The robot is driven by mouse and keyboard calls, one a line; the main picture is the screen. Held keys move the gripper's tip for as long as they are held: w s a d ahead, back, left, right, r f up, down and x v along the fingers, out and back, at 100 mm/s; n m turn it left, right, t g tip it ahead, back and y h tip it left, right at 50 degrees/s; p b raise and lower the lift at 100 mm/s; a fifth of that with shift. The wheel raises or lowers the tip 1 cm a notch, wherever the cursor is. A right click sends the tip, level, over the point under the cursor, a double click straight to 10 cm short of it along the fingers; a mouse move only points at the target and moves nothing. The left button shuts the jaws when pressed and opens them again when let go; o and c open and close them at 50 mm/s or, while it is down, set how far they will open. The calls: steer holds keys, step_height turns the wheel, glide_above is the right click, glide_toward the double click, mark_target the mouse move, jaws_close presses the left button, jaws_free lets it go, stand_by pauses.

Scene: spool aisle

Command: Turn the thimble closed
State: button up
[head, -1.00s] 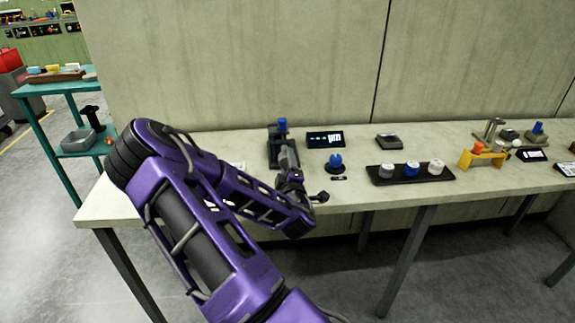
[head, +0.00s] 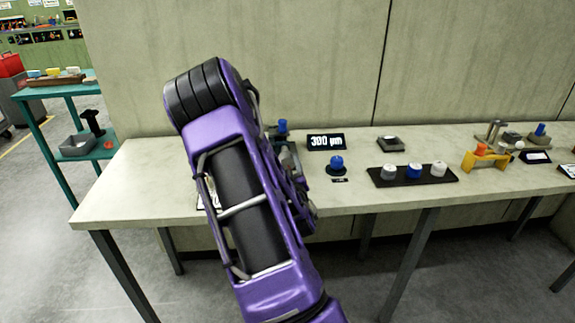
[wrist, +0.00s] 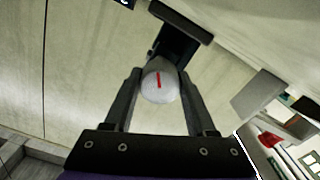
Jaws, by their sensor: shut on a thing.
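The thimble (wrist: 160,86) is a pale grey round knob with a red mark, in the middle of the wrist view. My gripper (wrist: 158,76) has one finger on each side of it and is shut on it. Behind the thimble is a dark fixture (wrist: 178,45). In the head view the fixture (head: 284,150), with a blue knob (head: 283,126) on top, stands partly behind my arm. My gripper and the thimble are hidden there by my arm. A display (head: 325,142) beside the fixture reads 300 µm.
Right of the fixture, a blue knob piece (head: 336,164) stands on the bench (head: 135,180). A black tray (head: 449,178) holds white and blue spools. A yellow stand (head: 484,161) is farther right. The bench's left end is mostly clear. A teal shelf (head: 52,160) stands at the left.

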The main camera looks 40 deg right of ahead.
steer(key=shift+r+m, duration=0.1)
steer(key=shift+m, duration=0.5)
steer(key=o, duration=1.4)
